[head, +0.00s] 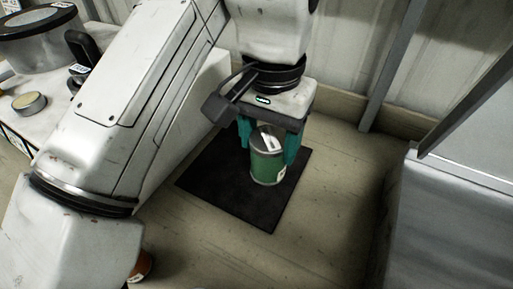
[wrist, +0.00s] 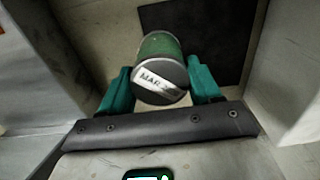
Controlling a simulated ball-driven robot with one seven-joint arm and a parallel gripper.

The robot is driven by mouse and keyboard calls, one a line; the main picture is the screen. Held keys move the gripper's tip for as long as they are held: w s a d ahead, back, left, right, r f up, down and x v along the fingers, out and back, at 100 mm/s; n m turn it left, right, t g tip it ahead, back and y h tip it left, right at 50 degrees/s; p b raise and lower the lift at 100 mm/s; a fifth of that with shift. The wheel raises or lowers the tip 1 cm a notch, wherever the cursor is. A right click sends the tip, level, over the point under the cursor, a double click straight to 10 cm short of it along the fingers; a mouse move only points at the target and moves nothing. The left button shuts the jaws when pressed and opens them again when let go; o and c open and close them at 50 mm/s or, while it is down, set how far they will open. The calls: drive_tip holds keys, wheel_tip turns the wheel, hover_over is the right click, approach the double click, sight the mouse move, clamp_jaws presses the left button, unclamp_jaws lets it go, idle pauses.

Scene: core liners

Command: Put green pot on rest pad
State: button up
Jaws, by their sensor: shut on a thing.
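The green pot (head: 267,165) is a small cylinder with a grey lid and a white label on top. My gripper (head: 270,150) points down and is shut on it, with one teal finger on each side. The black rest pad (head: 225,182) lies flat on the wooden floor, and the pot is over it, upright in the head view. I cannot tell whether the pot's base touches the pad. In the wrist view the green pot (wrist: 160,50) sits between the teal fingers (wrist: 162,88), its lid towards the camera, with part of the rest pad (wrist: 208,30) behind it.
A grey metal box (head: 455,215) stands at the right. A white worktop at the left holds a large round container (head: 35,40) and a small tin (head: 29,103). An orange-brown object (head: 141,267) is partly hidden behind my arm. Floor right of the pad is clear.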

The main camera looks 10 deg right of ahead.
drive_tip(key=shift+w+a+f, duration=0.5)
drive_tip(key=shift+w+f, duration=1.3)
drive_tip(key=shift+f, duration=0.15)
drive_tip(key=shift+w+a+f, duration=0.55)
drive_tip(key=shift+w+f, duration=1.3)
drive_tip(key=shift+f, duration=0.15)
drive_tip(key=shift+w+a+f, duration=0.5)
drive_tip(key=shift+w+f, duration=1.3)
drive_tip(key=shift+f, duration=0.15)
drive_tip(key=shift+f, duration=0.1)
drive_tip(key=o, duration=1.1)
drive_tip(key=shift+o, duration=0.2)
wheel_tip(320, 180, up, 12)
drive_tip(key=p, duration=1.1)
drive_tip(key=shift+p, duration=0.4)
